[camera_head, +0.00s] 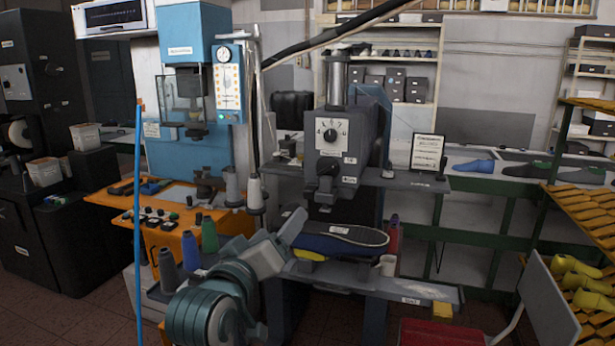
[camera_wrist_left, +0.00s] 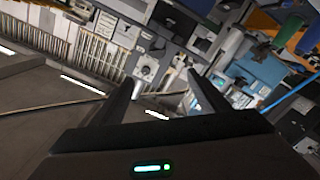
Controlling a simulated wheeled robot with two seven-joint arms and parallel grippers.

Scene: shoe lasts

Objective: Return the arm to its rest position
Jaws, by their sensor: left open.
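My left arm comes in at the bottom of the head view, and its grey left gripper (camera_head: 286,236) is raised in front of the machine's work shelf. In the left wrist view the left gripper (camera_wrist_left: 163,82) has its two dark fingers spread apart, with nothing held between them. A dark blue shoe-shaped piece (camera_head: 340,240) with a pale label lies on the shelf, just right of the gripper in the picture. I cannot tell whether they touch. My right gripper is not in view.
The grey dial machine (camera_head: 332,135) stands behind the shelf (camera_head: 410,288). An orange bench (camera_head: 170,237) with thread cones is at left. A blue pole (camera_head: 138,200) stands at front left. Yellow lasts (camera_head: 575,270) sit on a rack at right.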

